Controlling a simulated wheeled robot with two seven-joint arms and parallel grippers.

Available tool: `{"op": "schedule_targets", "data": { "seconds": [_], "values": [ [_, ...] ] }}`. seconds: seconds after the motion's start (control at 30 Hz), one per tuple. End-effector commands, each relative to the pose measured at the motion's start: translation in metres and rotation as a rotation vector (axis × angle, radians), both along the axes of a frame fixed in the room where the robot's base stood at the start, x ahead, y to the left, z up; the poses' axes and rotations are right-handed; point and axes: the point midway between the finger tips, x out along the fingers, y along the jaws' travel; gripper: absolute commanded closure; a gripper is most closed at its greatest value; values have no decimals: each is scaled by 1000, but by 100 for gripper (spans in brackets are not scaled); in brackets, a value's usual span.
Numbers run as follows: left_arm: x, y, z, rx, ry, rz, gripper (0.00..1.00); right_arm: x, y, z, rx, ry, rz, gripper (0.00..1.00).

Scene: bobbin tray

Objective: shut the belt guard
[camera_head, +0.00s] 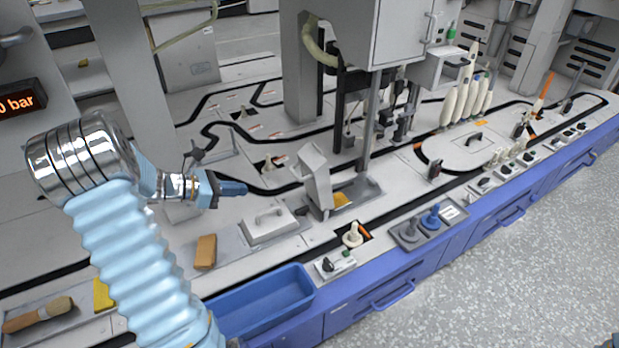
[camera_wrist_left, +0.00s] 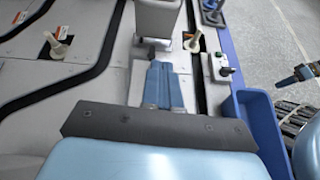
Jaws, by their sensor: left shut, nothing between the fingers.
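The grey piece that I take to be the belt guard (camera_head: 315,176) stands raised and tilted beside a recess with a yellow patch, on the pale machine bed. In the left wrist view its pale body (camera_wrist_left: 158,18) is at the top, beyond my fingertips. My left gripper (camera_head: 240,188) is shut and empty, left of the guard, with a gap between them in the head view. Its blue fingers (camera_wrist_left: 164,80) lie together in the left wrist view. My right gripper (camera_wrist_left: 287,80) shows small at the right edge of that view; its finger gap is unclear.
A flat lid with a handle (camera_head: 268,222) lies in front of the guard. A cream bobbin (camera_head: 352,236) and a switch box (camera_head: 334,264) are near the front edge. A blue bin (camera_head: 262,302) hangs at the front. A grey column (camera_head: 304,80) rises behind.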

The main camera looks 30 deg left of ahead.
Motion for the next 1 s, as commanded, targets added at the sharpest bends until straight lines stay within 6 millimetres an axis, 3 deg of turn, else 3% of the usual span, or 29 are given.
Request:
{"op": "schedule_targets", "data": {
  "seconds": [0.1, 0.23, 0.63, 0.8, 1.0],
  "values": [
    [0, 7, 2, -39, -12, 61, 100, 0, 0, -1, 1, -1, 1, 57],
    [12, 1, -4, -41, -12, 61, 100, 0, 1, -3, 1, 0, 1, 57],
    [80, -35, -38, -39, -12, 56, 100, 0, 2, -14, 3, 3, 3, 57],
    [101, -45, -27, -35, -13, 57, 100, 0, 2, -12, 4, 3, 2, 57],
    [112, -51, -22, -36, -12, 58, 100, 0, 2, -12, 4, 3, 2, 57]
  ]
}}
